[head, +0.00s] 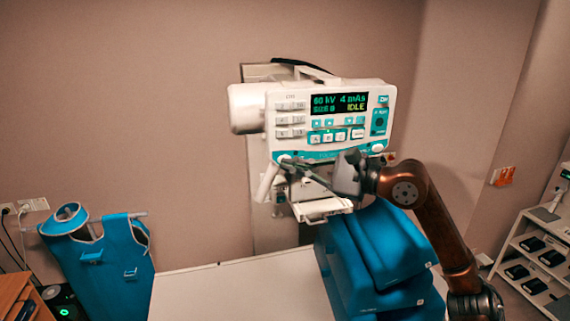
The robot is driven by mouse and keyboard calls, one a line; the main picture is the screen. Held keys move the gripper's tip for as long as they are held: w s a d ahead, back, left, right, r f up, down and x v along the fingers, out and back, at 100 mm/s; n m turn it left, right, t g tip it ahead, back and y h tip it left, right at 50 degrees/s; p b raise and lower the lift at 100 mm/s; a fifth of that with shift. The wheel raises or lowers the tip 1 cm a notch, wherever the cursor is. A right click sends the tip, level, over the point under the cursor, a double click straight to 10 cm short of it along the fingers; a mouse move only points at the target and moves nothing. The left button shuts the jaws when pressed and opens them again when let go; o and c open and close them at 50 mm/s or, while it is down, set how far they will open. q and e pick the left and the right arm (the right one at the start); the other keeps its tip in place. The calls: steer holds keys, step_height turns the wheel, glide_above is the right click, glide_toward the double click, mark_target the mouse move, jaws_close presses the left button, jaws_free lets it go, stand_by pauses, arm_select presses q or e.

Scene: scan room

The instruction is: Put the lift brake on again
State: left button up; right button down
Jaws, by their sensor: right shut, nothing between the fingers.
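The white X-ray head (258,108) is mounted at the wall, with a lit control panel (298,142) reading "60 kV 4 mAs" and "IDLE". A round white knob (378,147) sits at the panel's lower right, and another pale round part shows at its lower left, close to my fingertips. A white handle (267,183) slants down on the left below the panel. My right gripper (290,166) is shut and empty in front of the panel's lower edge, pointing left. It partly hides the parts there. I cannot tell which part is the lift brake. My left gripper is out of view.
A white table (215,290) lies below, with blue cushions (345,270) under the X-ray head. A blue apron (115,262) hangs at the left. A shelf rack (515,245) stands at the right. The wall left of the X-ray head is clear.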

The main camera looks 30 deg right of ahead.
steer(key=shift+s, duration=0.25)
steer(key=shift+a, duration=0.1)
steer(key=s+b, duration=0.2)
steer(key=s+a+b, duration=0.1)
steer(key=s+b, duration=0.1)
steer(key=s, duration=0.1)
stand_by(0.3)
stand_by(0.8)
